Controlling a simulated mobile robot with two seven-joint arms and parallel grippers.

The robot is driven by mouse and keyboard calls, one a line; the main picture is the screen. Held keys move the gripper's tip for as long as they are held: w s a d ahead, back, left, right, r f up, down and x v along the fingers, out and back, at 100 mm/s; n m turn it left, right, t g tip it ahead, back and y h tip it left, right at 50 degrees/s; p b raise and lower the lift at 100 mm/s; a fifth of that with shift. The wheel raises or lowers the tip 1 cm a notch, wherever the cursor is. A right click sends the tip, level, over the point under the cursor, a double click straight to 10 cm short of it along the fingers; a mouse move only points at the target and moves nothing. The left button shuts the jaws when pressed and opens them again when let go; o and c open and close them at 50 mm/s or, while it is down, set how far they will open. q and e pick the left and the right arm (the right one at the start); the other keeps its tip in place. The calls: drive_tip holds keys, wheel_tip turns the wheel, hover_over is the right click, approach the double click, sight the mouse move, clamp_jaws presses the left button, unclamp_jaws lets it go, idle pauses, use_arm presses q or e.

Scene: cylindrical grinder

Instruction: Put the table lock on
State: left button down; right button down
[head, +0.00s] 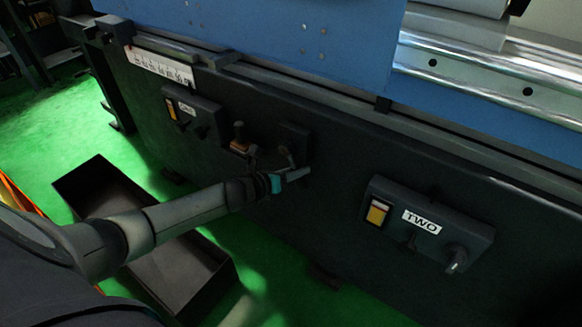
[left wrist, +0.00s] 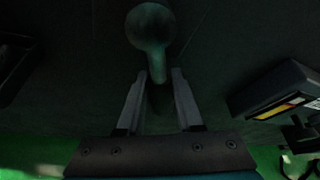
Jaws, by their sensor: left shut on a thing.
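The table lock appears to be the short lever (head: 287,155) on a dark square plate (head: 295,139) on the machine's front. In the left wrist view a round ball knob (left wrist: 150,25) on a short stem shows at the fingertips. My left gripper (head: 288,172) reaches the lever from below, in front of the dark panel. In the left wrist view the left gripper (left wrist: 159,80) has its two fingers on either side of the stem, shut on it, with the ball beyond the tips. The far end of the lever is partly hidden. My right gripper is not in view.
A control box marked TWO (head: 428,222) is to the right. A dark open bin (head: 83,181) stands on the green floor below my arm.

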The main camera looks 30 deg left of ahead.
use_arm(q)
drive_tip(key=d+r+n+h, duration=0.1)
drive_tip(key=d+n+h, duration=0.1)
drive_tip(key=shift+s+r+n, duration=0.1)
drive_tip(key=shift+r+n, duration=0.05)
drive_tip(key=shift+n, duration=0.25)
drive_tip(key=r+n, duration=0.1)
drive_tip(key=d+r+n+t+h, duration=0.1)
drive_tip(key=shift+d+n, duration=0.25)
drive_tip(key=shift+n, duration=0.15)
drive_tip(key=shift+d+r+n+h+p, duration=0.25)
drive_tip(key=shift+r+n+h, duration=0.2)
drive_tip(key=shift+n, duration=0.25)
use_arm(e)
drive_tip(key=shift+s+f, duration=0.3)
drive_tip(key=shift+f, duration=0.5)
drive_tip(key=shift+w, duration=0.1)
use_arm(q)
drive_tip(key=c, duration=0.6)
unclamp_jaws()
drive_tip(key=shift+o, duration=0.2)
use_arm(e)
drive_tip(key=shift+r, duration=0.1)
use_arm(q)
drive_tip(key=shift+a, duration=0.1)
